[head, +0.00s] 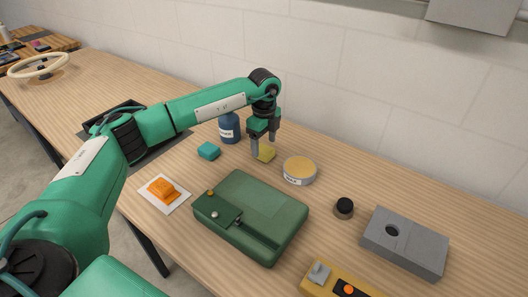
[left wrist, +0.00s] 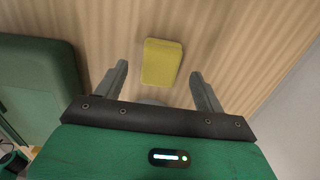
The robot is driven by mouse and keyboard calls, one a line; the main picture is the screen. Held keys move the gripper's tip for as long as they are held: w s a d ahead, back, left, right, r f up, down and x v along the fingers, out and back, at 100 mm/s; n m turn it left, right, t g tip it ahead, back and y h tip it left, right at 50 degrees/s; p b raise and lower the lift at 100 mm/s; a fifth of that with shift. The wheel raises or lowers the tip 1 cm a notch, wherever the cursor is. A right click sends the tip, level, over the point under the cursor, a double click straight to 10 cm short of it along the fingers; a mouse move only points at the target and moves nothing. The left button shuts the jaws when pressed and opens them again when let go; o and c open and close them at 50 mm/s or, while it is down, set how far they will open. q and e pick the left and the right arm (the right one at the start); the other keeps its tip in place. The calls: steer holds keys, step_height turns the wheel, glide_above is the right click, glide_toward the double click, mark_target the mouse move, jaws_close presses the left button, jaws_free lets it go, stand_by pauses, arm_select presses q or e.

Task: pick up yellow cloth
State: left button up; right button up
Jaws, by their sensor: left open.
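The yellow cloth (head: 266,154) is a small folded block lying on the wooden table, between the blue bottle and the round tin. In the left wrist view the cloth (left wrist: 161,62) lies between and a little beyond the two fingertips. My left gripper (head: 264,148) points down over the cloth, and in the left wrist view (left wrist: 157,76) its fingers are apart with nothing between them. The gripper partly hides the cloth in the head view. I cannot tell the exact height of the fingertips above the table. My right gripper is not in view.
A blue bottle (head: 229,128) and teal block (head: 209,151) stand left of the cloth; a round tin (head: 299,171) stands close on its right. A green case (head: 262,205) lies in front. An orange cloth (head: 162,189) and grey block (head: 405,243) are farther off. The wall is behind.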

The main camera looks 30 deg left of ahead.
mark_target(264, 149)
arm_select(q)
steer(key=shift+f, duration=1.45)
steer(key=c, duration=1.1)
steer(key=shift+o, duration=0.2)
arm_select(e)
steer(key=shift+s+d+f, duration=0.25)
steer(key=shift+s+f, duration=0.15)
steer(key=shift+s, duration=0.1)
arm_select(q)
steer(key=shift+r, duration=0.1)
